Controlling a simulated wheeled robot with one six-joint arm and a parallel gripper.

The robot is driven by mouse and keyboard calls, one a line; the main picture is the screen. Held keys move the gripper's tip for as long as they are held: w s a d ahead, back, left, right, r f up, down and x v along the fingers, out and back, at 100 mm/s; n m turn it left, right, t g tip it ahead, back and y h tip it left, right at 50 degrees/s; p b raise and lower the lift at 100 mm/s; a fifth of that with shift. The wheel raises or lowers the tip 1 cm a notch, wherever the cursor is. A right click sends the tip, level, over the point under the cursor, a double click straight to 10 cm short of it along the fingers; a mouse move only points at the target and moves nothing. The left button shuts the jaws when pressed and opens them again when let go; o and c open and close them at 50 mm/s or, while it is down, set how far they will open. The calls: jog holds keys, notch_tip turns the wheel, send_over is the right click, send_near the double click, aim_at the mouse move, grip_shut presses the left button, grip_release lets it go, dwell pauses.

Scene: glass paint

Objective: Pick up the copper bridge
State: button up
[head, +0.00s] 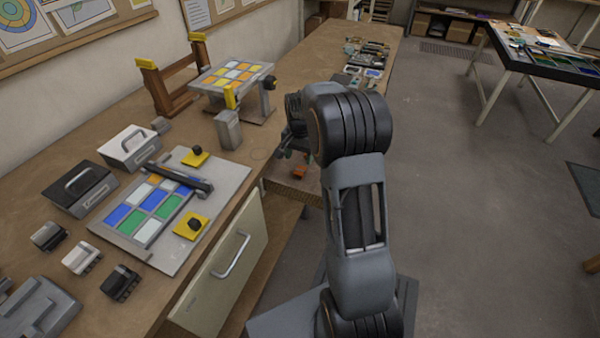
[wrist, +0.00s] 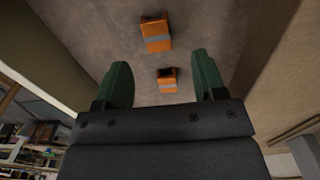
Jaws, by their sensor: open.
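My gripper (wrist: 162,62) is open and empty, with green fingers apart; in the head view it hangs beside the bench (head: 296,155), partly hidden by my arm. In the wrist view, two orange-copper blocks with grey bands show beyond the fingers: a nearer-looking larger one (wrist: 156,33) and a smaller one (wrist: 167,80) framed between the fingers. Neither is touched, as far as I can tell. Orange also shows below my gripper in the head view (head: 300,172). I cannot tell whether these blocks are parts of the copper bridge. A brown frame with yellow caps (head: 180,86) stands at the bench's back.
Boxes and small blocks crowd the left. A drawer front (head: 222,262) faces me. Floor to the right (head: 480,190) is clear.

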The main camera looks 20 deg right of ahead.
aim_at(300, 170)
jog(key=shift+s+f, duration=0.15)
jog(key=shift+f, duration=2.85)
jog(key=c, duration=1)
jog(key=shift+r, duration=0.1)
